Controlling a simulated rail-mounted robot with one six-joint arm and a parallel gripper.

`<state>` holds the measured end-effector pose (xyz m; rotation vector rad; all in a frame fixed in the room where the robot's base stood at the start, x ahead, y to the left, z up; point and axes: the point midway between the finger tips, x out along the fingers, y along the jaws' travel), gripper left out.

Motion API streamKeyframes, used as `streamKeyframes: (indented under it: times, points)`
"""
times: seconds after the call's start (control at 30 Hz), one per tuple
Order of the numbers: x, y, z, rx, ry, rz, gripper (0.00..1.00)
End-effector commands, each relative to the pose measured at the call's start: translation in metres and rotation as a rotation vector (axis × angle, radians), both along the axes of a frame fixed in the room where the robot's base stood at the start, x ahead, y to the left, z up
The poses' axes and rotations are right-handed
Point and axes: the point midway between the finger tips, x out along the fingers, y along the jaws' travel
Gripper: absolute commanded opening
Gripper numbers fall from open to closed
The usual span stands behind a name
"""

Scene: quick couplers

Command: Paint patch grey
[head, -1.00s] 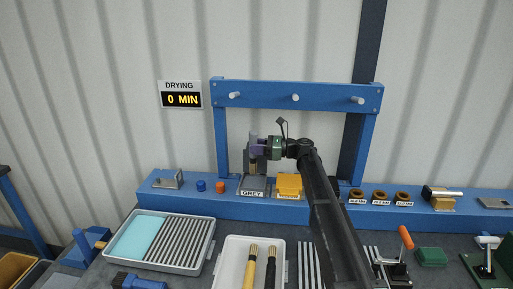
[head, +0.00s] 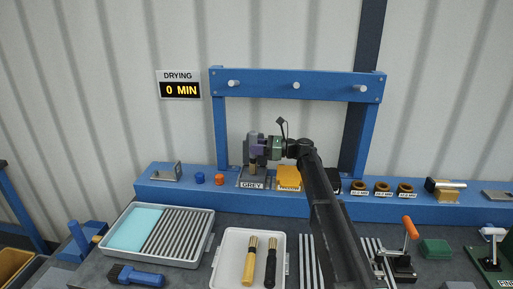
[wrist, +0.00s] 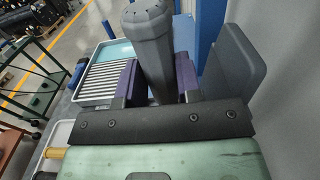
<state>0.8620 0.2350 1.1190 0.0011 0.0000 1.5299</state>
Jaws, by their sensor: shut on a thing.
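My gripper (head: 256,147) is shut on a grey-handled tool (wrist: 150,50), which looks like a brush. It stands roughly upright between the purple fingers in the wrist view. In the head view its lower end is down at the holder labelled GREY (head: 252,186) on the blue rail, and its tip is hidden there. An orange-yellow holder with an unclear label (head: 289,178) stands just right of it. I cannot tell which surface is the patch.
A blue frame with pegs (head: 296,85) stands over the holders. A ribbed tray with a light blue panel (head: 207,245) is at front left. A white tray (head: 229,262) holds a yellow and a black brush. The sign (head: 180,90) reads DRYING 0 MIN.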

Motion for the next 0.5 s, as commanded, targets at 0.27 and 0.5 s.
streamKeyframes:
  times: [0.27,0.5]
  points:
    - [0.0000,0.0000,-0.0045,0.000,0.000,0.000,0.02]
    - [0.0000,0.0000,-0.0081,0.000,0.000,0.000,0.02]
